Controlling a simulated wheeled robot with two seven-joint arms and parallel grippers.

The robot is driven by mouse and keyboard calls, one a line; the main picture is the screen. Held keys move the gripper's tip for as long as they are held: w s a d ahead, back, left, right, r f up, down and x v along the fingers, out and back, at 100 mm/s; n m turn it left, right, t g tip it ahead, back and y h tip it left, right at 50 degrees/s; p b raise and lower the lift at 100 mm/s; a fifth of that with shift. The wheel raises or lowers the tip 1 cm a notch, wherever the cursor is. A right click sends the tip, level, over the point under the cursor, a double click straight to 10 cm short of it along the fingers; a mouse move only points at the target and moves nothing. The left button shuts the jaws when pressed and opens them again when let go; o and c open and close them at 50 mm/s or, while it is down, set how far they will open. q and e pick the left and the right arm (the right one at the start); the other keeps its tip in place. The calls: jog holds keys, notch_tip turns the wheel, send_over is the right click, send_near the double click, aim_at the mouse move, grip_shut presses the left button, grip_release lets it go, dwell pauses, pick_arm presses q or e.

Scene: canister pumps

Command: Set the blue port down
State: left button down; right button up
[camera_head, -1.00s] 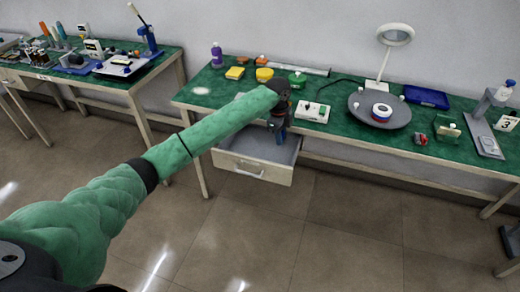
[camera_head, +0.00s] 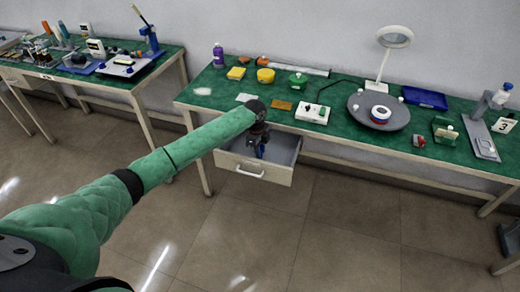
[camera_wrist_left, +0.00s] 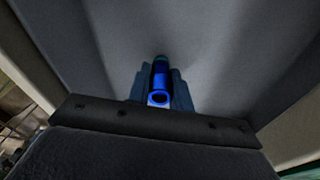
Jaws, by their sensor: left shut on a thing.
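My left gripper (camera_head: 260,150) points down into the open drawer (camera_head: 255,172) below the front edge of the green-topped table. It is shut on the blue port. In the left wrist view the blue port (camera_wrist_left: 160,82) is a small blue cylinder with an open round end, held between the blue-grey fingers of the left gripper (camera_wrist_left: 160,75). The grey drawer interior (camera_wrist_left: 235,60) surrounds it there. Whether the port touches the drawer floor cannot be told. My right gripper is not in view.
The drawer's front panel with its handle (camera_head: 250,174) sticks out from the table (camera_head: 330,92). On the table are a white switch box (camera_head: 312,113), a grey round plate (camera_head: 360,105), a yellow tub (camera_head: 265,75) and a green container (camera_head: 298,80). Another bench (camera_head: 120,82) stands left.

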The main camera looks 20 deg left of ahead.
pick_arm(q)
jog(key=shift+f, duration=0.2)
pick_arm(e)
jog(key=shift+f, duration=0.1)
pick_arm(q)
jog(key=c, duration=1.3)
grip_release()
jog(key=shift+o, duration=0.2)
jog(key=shift+r, duration=0.25)
jog(key=r, duration=0.1)
jog(key=r+b, duration=0.1)
jog(key=r, duration=0.3)
jog(key=shift+w+a+r, duration=0.1)
jog(key=shift+a+r, duration=0.15)
jog(key=shift+a, duration=0.15)
notch_tip(320, 180, up, 6)
jog(key=b, duration=0.1)
jog(key=shift+a, duration=0.3)
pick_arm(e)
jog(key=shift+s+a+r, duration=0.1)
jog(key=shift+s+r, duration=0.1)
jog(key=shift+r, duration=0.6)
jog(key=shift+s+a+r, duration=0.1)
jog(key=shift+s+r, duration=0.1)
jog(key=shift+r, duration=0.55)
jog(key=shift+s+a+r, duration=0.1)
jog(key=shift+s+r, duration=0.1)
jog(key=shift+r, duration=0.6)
pick_arm(q)
jog(key=shift+r, duration=0.1)
